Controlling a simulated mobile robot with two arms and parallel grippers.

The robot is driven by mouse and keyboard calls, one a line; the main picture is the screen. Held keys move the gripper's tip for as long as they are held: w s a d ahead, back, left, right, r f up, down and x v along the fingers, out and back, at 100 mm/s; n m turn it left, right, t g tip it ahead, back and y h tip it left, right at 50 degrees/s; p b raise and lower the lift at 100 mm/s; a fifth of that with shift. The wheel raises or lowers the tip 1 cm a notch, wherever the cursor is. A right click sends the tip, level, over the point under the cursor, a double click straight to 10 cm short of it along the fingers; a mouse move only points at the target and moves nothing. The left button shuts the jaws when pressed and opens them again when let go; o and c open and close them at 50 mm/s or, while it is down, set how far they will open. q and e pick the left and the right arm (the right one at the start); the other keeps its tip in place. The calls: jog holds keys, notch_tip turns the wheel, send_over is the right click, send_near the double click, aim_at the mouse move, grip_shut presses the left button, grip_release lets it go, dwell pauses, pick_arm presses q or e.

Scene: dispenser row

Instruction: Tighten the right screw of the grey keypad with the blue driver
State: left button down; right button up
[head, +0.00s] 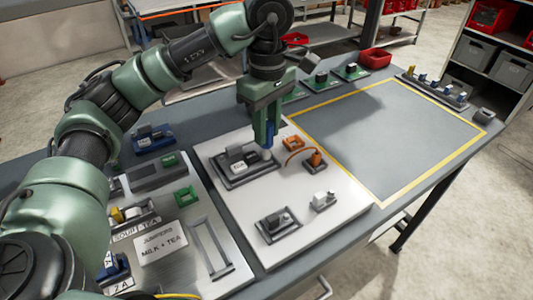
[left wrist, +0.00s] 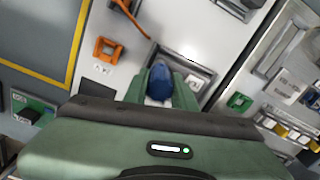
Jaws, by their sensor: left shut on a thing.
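My left gripper (head: 267,143) points down over the white board and is shut on the blue driver (head: 269,135). The driver's round blue handle end also shows between the fingers in the left wrist view (left wrist: 159,82). Below and just left of the fingers is a grey framed unit (head: 222,178) with a white label, which looks like the keypad. The driver stands about upright at the unit's right end. Whether its tip touches a screw I cannot tell; the screw is hidden or too small to make out. My right gripper is not in view.
An orange socket (head: 293,143) and an orange plug with a cable (head: 315,158) are close right of the gripper. A smaller grey unit (head: 279,224) is nearer the front. A panel with a jumpers label (head: 160,243) lies left. The yellow-outlined mat (head: 385,135) is bare.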

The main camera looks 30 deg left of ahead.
pick_arm(q)
jog(key=shift+w+r, duration=0.15)
jog(key=shift+r, duration=0.55)
jog(key=shift+s+r, duration=0.1)
jog(key=shift+s, duration=0.15)
jog(key=shift+w+p, duration=0.15)
jog(key=shift+p, duration=0.15)
jog(key=shift+r+p, duration=0.3)
jog(key=shift+r, duration=0.05)
notch_tip(320, 180, up, 4)
jog(key=p, duration=0.3)
jog(key=shift+f, duration=0.1)
jog(key=shift+f, duration=0.1)
